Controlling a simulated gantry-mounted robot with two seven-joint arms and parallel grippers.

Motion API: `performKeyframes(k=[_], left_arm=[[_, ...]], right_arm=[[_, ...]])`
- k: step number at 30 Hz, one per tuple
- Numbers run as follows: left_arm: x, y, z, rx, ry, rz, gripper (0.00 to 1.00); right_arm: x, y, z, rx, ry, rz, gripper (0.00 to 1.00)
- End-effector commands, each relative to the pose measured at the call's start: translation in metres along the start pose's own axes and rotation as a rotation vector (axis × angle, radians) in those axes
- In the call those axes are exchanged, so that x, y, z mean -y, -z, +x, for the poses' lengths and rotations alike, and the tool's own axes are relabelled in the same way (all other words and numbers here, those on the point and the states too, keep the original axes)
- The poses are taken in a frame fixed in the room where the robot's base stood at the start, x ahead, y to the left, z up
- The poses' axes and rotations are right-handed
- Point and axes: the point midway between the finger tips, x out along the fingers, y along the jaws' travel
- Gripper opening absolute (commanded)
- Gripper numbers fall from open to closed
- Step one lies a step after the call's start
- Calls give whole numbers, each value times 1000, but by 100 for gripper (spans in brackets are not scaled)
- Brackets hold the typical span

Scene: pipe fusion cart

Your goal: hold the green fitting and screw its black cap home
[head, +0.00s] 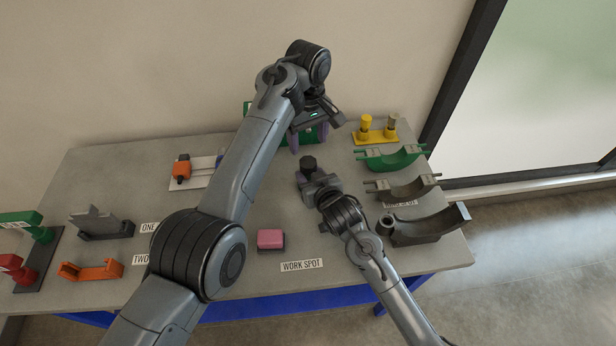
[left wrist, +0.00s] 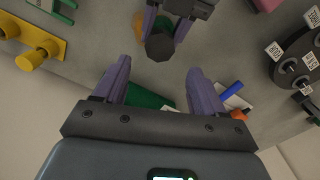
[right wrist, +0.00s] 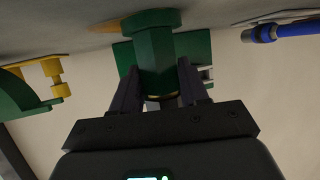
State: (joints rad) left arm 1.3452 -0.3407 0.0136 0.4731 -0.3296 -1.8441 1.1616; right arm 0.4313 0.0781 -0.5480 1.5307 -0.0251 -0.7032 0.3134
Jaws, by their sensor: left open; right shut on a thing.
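The green fitting (right wrist: 155,65) stands between the fingers of my right gripper (right wrist: 160,85) in the right wrist view. That gripper is shut on it; it also shows in the head view (head: 312,182). The black cap (head: 308,163) sits on top, above the right fingers. In the left wrist view the cap (left wrist: 160,47) lies just beyond and between my open left fingertips, apart from them. My left gripper (left wrist: 158,75) is empty, behind and above the cap in the head view (head: 309,137). The cap's thread is hidden.
A yellow stand with two pegs (head: 375,137) and several curved holders stand at the right. A pink block (head: 270,239) lies near the WORK SPOT label (head: 302,265). A white tray with an orange part (head: 181,170) is at the left. A green panel (right wrist: 205,60) stands behind the fitting.

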Motion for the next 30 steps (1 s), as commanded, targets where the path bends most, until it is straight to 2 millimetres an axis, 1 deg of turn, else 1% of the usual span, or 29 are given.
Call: performKeyframes(k=[5,15,19,24,30], left_arm=[[0,0,10,1,2,0,70],[0,0,54,2,3,-1,70],[0,0,67,2,2,-1,70],[0,0,77,0,1,-1,70],[0,0,80,0,0,-1,70]], right_arm=[[0,-1,0,1,0,0,0],[0,0,0,1,0,0,0],[0,0,0,1,0,0,0],[0,-1,0,1,0,0,0],[0,0,0,1,0,0,0]])
